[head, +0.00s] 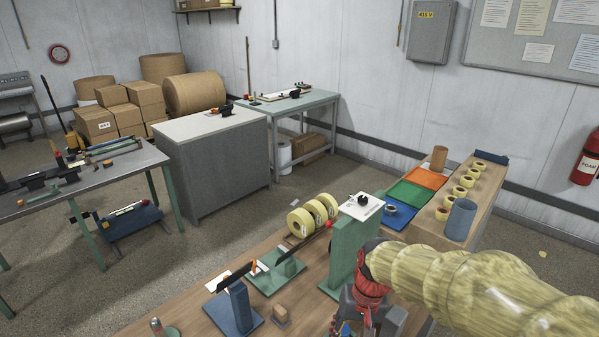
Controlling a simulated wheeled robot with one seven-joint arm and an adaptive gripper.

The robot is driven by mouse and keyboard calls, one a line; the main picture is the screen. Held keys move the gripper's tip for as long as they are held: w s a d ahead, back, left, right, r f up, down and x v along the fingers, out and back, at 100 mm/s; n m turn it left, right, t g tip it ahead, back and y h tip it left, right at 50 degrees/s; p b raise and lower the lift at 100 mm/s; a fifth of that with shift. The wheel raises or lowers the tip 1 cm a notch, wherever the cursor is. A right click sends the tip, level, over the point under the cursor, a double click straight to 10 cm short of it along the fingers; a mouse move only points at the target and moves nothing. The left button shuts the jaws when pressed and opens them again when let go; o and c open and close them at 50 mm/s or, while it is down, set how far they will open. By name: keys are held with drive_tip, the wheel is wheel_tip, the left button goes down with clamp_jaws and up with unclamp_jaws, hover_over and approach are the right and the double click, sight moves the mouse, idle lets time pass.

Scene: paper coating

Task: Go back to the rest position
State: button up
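My arm, in a yellowish sleeve, reaches in from the lower right of the head view. My gripper (352,328) points down at the bottom edge, below a red wrist part. Its fingertips are partly cut off by the frame edge, so I cannot tell whether it is open or shut or holds anything. It is over or in front of the wooden bench (190,318), close to the green upright stand (350,245).
A blue stand (238,310), a green stand (275,278) and several tape rolls (313,213) are on the bench. Orange (421,178), green (410,194) and blue (398,216) trays and a blue cylinder (460,219) are on the right. Open floor (130,270) lies left.

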drive_tip(key=s+d+r+t, duration=0.2)
drive_tip(key=s+d+r, duration=0.1)
drive_tip(key=s+r, duration=0.4)
drive_tip(key=s+d+r+n+t+h, duration=0.1)
drive_tip(key=s+d+r+t, duration=0.2)
drive_tip(key=s+r, duration=0.3)
drive_tip(key=shift+s+d+r+t+h, duration=0.3)
drive_tip(key=shift+s+d+r, duration=0.15)
drive_tip(key=shift+r, duration=0.8)
